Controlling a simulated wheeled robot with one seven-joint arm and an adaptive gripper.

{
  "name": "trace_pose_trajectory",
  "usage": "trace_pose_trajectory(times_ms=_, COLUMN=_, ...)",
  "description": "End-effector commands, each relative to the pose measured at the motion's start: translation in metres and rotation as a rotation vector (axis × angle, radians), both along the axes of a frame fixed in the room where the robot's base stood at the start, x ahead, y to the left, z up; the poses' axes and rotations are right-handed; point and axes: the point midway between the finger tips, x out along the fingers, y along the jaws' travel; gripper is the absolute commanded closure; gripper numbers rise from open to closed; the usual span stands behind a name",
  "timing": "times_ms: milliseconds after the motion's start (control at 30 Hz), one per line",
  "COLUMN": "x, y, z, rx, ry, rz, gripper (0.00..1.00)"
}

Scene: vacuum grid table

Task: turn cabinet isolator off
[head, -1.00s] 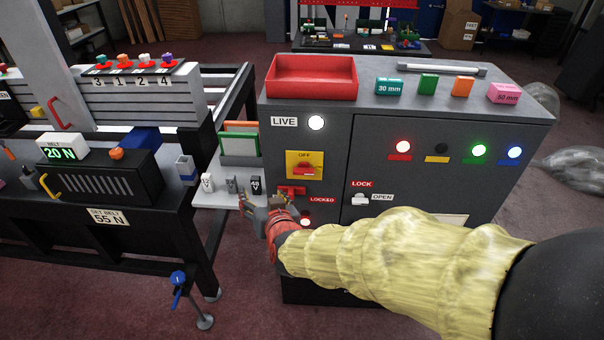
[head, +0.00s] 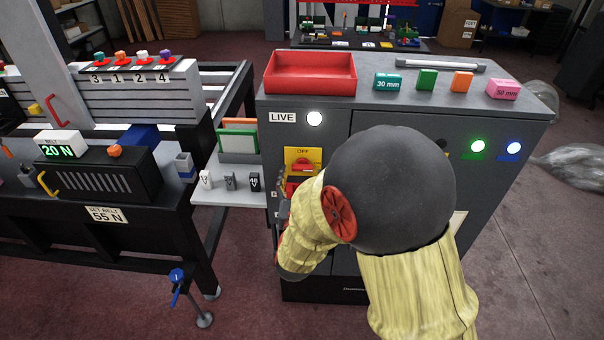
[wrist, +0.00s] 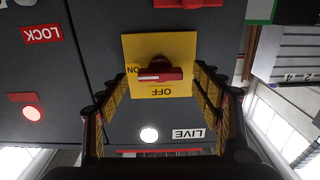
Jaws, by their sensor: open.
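The cabinet isolator is a yellow plate (head: 296,154) with a red handle (head: 300,169) on the grey cabinet front. In the wrist view, upside down, its plate (wrist: 190,45) reads ON and OFF. The handle (wrist: 165,74) lies level, its white mark at the ON side. The LIVE lamp (head: 314,118) is lit white; it also shows in the wrist view (wrist: 149,134). My gripper (wrist: 165,82) is open and empty, facing the plate, with one finger on each side of the handle in view. In the head view my arm hides most of it; contact cannot be told.
A red tray (head: 310,90) and several coloured blocks stand on the cabinet top. A small shelf (head: 215,196) with tags is left of the isolator. A red LOCK label (wrist: 42,35) and a lit red lamp (wrist: 32,113) show in the wrist view. The belt bench stands left.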

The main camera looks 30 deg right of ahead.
Motion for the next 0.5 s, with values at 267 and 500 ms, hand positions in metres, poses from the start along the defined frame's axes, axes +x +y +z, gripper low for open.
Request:
trace_pose_trajectory(times_ms=267, x=0.018, y=-0.012, z=0.0, rx=0.001, ry=0.001, rz=0.001, gripper=0.35)
trace_pose_trajectory(times_ms=500, x=0.019, y=-0.012, z=0.0, rx=0.001, ry=0.0, rz=0.002, gripper=0.35)
